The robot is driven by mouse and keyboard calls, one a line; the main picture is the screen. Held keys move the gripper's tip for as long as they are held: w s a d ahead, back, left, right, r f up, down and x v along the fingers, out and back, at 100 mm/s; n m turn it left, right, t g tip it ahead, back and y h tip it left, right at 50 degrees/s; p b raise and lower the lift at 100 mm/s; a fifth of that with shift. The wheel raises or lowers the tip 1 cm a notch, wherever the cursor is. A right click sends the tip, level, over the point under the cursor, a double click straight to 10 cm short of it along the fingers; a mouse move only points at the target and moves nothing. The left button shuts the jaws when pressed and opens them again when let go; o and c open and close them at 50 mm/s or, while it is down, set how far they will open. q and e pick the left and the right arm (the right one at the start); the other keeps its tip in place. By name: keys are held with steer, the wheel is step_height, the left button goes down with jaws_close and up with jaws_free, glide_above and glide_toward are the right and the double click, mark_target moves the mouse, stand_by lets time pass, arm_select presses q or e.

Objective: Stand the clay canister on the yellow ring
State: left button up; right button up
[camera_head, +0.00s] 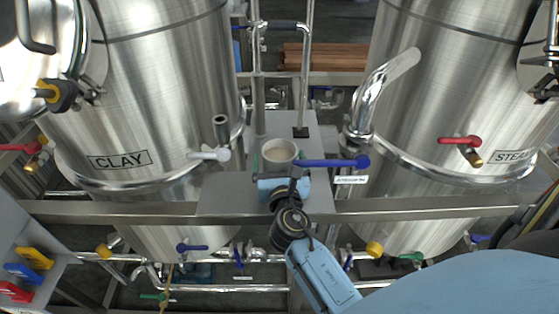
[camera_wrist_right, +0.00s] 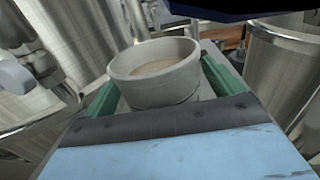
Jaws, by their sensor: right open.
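A light grey, round, open-topped canister (camera_head: 280,152) stands upright on the grey metal platform between the two big tanks. It also shows in the right wrist view (camera_wrist_right: 158,80), with a pale beige inside. I see no label on it, so I cannot tell whether it is the clay one. My right gripper (camera_head: 281,172) is at its near side. In the right wrist view its green-padded fingers lie open to either side of the canister; contact is unclear. I cannot make out a yellow ring. My left gripper is not in view.
A steel tank labelled CLAY (camera_head: 120,160) stands left, another tank (camera_head: 440,110) right. A blue valve handle (camera_head: 330,162) is close right of the canister, a grey tap (camera_head: 210,154) left. A metal rail (camera_head: 420,206) runs in front. Upright pipes (camera_head: 257,80) stand behind.

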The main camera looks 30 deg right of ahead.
steer(key=b+v, duration=0.2)
steer(key=v, duration=1)
